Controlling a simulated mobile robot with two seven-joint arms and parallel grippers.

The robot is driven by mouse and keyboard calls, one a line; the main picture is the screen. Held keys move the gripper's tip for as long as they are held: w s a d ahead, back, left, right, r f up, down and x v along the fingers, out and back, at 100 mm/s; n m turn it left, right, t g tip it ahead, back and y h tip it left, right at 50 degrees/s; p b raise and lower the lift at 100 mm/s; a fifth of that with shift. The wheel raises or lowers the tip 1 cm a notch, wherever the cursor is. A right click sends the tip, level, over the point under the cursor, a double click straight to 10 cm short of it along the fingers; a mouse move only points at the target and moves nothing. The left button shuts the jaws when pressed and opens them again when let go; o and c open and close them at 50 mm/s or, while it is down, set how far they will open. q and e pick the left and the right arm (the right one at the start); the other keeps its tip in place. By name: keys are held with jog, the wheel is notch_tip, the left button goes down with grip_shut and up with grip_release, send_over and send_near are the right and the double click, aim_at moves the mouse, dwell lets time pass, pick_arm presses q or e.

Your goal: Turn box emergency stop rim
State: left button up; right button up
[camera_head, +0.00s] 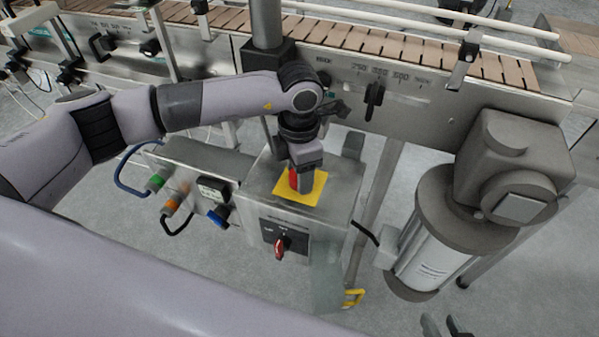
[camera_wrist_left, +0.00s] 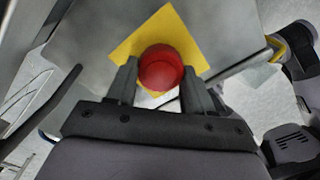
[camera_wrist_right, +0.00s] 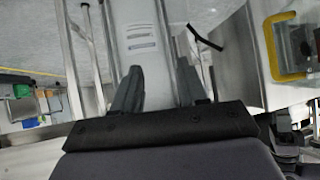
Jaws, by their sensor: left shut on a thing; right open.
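The emergency stop is a round red button (camera_wrist_left: 161,67) on a yellow square plate (camera_wrist_left: 140,40) on top of the metal control box (camera_head: 345,185). In the head view the yellow plate (camera_head: 313,190) shows, with only a bit of the red button (camera_head: 293,179) beside my left gripper (camera_head: 300,184). In the left wrist view my left gripper (camera_wrist_left: 157,85) points down at the button, one finger on each side, shut on its rim. My right gripper (camera_head: 445,325) is open and empty near the bottom edge of the head view; its fingers (camera_wrist_right: 158,90) also show in the right wrist view.
A red rotary switch (camera_head: 280,247) is on the box's front. A motor cylinder (camera_head: 435,235) stands on the right. A conveyor (camera_head: 420,55) runs behind. A yellow handle (camera_head: 353,298) is below the box.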

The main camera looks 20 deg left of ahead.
pick_arm(q)
jog(key=shift+m, duration=0.4)
pick_arm(e)
jog(key=shift+w+a+r, duration=0.2)
jog(key=shift+a+r, duration=0.1)
jog(key=shift+r, duration=0.1)
jog(key=shift+w, duration=0.1)
pick_arm(q)
jog(key=o, duration=1.1)
jog(key=shift+c, duration=0.2)
jog(key=shift+r+p, duration=0.35)
jog(key=shift+r, duration=3.2)
pick_arm(e)
jog(key=shift+s+d+f, duration=0.25)
jog(key=shift+s+f, duration=0.05)
jog(key=shift+s, duration=0.25)
jog(key=shift+w+r, duration=0.1)
jog(key=shift+w, duration=0.05)
